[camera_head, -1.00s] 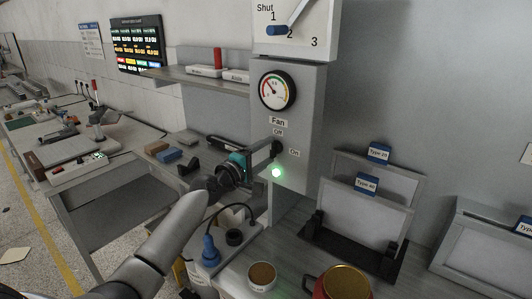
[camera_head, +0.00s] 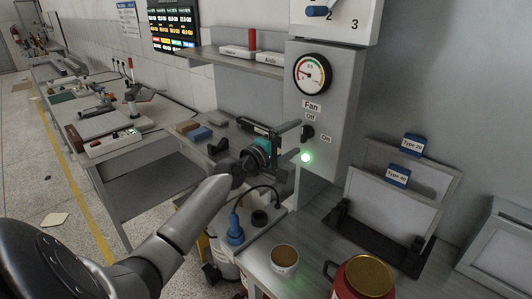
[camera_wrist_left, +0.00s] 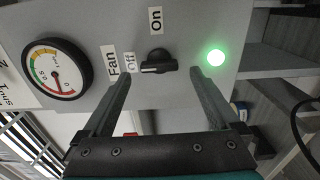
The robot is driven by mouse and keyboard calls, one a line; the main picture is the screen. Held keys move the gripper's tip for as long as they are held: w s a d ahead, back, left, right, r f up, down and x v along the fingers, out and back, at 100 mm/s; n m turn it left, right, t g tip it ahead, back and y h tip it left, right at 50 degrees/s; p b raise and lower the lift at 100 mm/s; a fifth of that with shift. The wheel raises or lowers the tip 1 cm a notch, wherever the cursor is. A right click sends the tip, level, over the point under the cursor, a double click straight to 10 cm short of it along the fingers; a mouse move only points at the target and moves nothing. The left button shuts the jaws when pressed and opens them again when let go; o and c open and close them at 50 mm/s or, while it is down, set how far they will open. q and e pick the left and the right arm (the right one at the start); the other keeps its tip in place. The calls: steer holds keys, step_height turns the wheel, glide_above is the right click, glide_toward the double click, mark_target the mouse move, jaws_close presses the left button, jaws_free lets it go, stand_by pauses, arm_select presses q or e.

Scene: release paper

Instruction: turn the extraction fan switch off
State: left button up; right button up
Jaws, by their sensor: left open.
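The fan switch is a black knob (camera_head: 307,133) on the grey wall box (camera_head: 325,110), below the "Fan" and "Off" labels and left of "On". In the left wrist view the knob (camera_wrist_left: 158,62) lies lengthwise, its marked end towards the "Off" label (camera_wrist_left: 130,63). A green lamp (camera_head: 305,157) beside the switch is lit; it also glows in the wrist view (camera_wrist_left: 215,57). My left gripper (camera_head: 290,137) is open and empty in front of the knob, apart from it. In the wrist view its fingers (camera_wrist_left: 160,78) stand either side of the knob's line. My right gripper is not seen.
A round gauge (camera_head: 312,74) and a valve panel (camera_head: 345,15) are above the switch. A shelf (camera_head: 235,58) is to the left. Below are a bench with a small pot (camera_head: 284,260), a red-bodied canister (camera_head: 362,280) and a rack of panels (camera_head: 385,215).

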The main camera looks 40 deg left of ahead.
arm_select(q)
steer(key=s+a+b, duration=0.1)
steer(key=s, duration=1.2)
steer(key=shift+s, duration=0.2)
